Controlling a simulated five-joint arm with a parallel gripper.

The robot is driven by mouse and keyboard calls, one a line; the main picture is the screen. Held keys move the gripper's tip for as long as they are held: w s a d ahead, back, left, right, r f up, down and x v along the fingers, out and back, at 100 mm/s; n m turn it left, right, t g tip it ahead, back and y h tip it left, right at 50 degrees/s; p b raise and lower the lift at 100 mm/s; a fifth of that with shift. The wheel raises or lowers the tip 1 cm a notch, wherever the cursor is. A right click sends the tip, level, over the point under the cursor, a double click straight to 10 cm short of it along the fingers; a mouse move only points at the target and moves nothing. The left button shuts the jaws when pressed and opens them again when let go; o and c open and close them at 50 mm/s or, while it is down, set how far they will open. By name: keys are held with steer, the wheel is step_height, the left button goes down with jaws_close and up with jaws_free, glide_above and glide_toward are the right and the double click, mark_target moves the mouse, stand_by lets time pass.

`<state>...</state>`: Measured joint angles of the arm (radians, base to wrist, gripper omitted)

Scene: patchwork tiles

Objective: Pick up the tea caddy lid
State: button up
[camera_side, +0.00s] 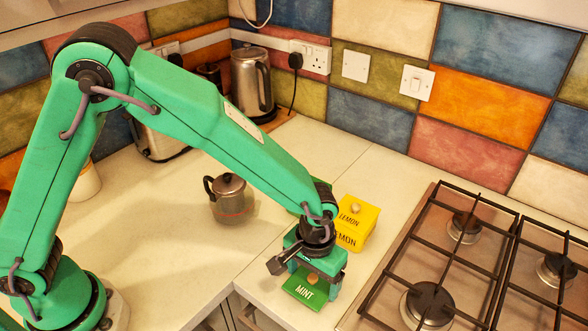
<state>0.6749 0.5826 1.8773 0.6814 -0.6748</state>
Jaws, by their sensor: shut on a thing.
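A green lid marked MINT (302,293) shows just below my gripper (312,277), near the counter's front edge. A small tan knob sits on top of the lid, between the fingers. My gripper points down and is shut on this lid. I cannot tell whether the lid touches the counter or hangs just above it. A yellow tea caddy (345,238) marked LEMON stands behind and right of my gripper, with its own lid and knob on. A bit of green shows behind my arm, left of the yellow caddy, mostly hidden.
A gas hob (455,265) with black grates lies to the right. A metal pot (231,199) with a dark handle stands left of the gripper. A kettle (252,82) and a toaster (160,140) stand at the back. The counter between pot and wall is clear.

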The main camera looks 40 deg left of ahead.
steer(key=shift+r, duration=0.45)
step_height(320, 180, up, 2)
steer(key=shift+r, duration=0.2)
steer(key=s+d+r, duration=0.4)
steer(key=s+r, duration=0.3)
steer(key=s, duration=0.4)
steer(key=shift+w, duration=0.15)
glide_toward(314, 276)
steer(key=w+r, duration=0.2)
steer(key=w, duration=0.1)
steer(key=w+a+r, duration=0.1)
steer(key=w+a, duration=1.2)
steer(key=w, duration=0.1)
steer(key=shift+w+a+r, duration=0.15)
steer(key=shift+a+r, duration=0.05)
steer(key=shift+a, duration=0.2)
steer(key=shift+f, duration=0.15)
step_height(314, 276, down, 6)
